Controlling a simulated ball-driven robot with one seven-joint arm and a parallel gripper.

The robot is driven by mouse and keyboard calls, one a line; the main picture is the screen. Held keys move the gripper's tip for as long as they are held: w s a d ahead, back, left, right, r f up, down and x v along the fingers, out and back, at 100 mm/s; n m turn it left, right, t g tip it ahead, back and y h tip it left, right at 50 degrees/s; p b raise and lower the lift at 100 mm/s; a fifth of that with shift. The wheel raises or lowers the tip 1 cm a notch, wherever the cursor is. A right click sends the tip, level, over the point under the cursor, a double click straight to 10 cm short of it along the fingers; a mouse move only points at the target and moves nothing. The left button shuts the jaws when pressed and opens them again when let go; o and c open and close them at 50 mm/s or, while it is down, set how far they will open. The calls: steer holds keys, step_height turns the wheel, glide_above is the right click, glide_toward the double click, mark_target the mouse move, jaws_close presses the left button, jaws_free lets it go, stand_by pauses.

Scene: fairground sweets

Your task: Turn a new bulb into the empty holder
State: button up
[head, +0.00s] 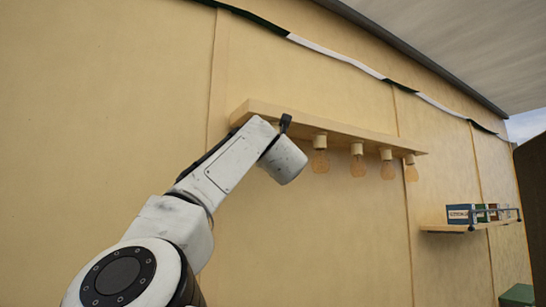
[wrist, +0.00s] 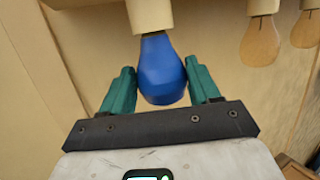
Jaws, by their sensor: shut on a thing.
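A blue bulb (wrist: 162,75) stands upright in the wrist view, its neck up against the underside of a cream holder (wrist: 150,15). I cannot tell how far its cap sits inside. My gripper (wrist: 163,80) has teal fingers, one on each side of the bulb, and is shut on it from below. In the head view my own arm hides the fingers, the blue bulb and this holder, at the left end of the wooden lamp board (head: 262,108).
Several clear bulbs hang in holders along the board to the right, the nearest clear bulb (head: 320,162) close to my wrist. A wall shelf (head: 470,228) with boxes (head: 466,213) is farther right. A green box (head: 517,296) is low at right. The wall below the board is clear.

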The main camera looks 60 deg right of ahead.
steer(key=shift+d+f+n+t+y+b, duration=0.15)
steer(key=shift+n+t+y+b, duration=0.15)
steer(key=shift+t+b, duration=0.3)
steer(key=shift+n+t+y+b, duration=0.3)
steer(key=shift+b, duration=0.15)
steer(key=shift+s+d+n+t+y+b, duration=0.1)
steer(key=shift+s+n+t+y+b, duration=0.05)
steer(key=shift+n+t+y+b, duration=0.65)
steer(key=n+t+y, duration=0.1)
steer(key=t+y, duration=0.1)
steer(key=n+t+y, duration=0.1)
steer(key=y, duration=0.1)
steer(key=shift+s+d+r+n+t, duration=0.25)
steer(key=shift+s+d+n+t, duration=0.05)
steer(key=shift+d, duration=0.05)
steer(key=n+y+p, duration=0.1)
steer(key=y, duration=0.1)
steer(key=n+t+y+p, duration=0.1)
steer(key=y, duration=0.1)
steer(key=n+t+y, duration=0.1)
steer(key=y, duration=0.1)
steer(key=shift+d+n+y+p, duration=0.35)
steer(key=shift+n+y+p, duration=0.05)
steer(key=shift+d+f+n+t+y+p, duration=0.15)
steer(key=shift+n+t+y+p, duration=0.4)
steer(key=shift+y, duration=0.75)
steer(key=shift+g, duration=0.25)
steer(key=o, duration=1.1)
steer(key=shift+s, duration=0.15)
